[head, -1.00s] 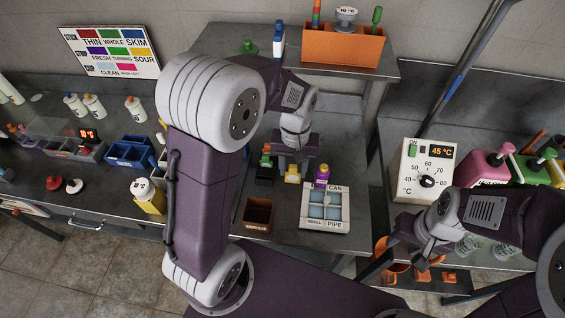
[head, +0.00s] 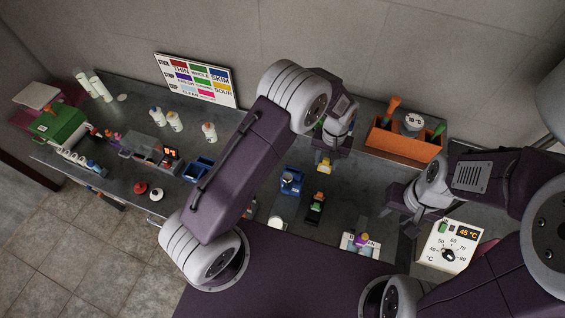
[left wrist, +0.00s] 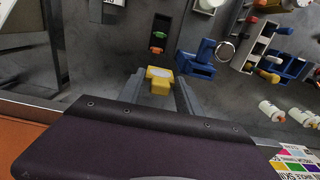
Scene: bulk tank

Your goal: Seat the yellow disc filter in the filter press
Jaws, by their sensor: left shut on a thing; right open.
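My left gripper (head: 327,153) is shut on the yellow disc filter (head: 324,166), a small yellow piece. In the left wrist view the yellow disc filter (left wrist: 160,82) sits between the fingertips (left wrist: 160,88) and shows a pale round face. A blue device (head: 290,182) stands on the bench to the left of the gripper; it looks like the filter press, and its blue body (left wrist: 195,62) also shows in the left wrist view. The filter is apart from it. My right gripper (head: 408,212) is open and empty at the right, above the bench edge.
A black holder with green and orange parts (head: 315,207) stands near the blue device.

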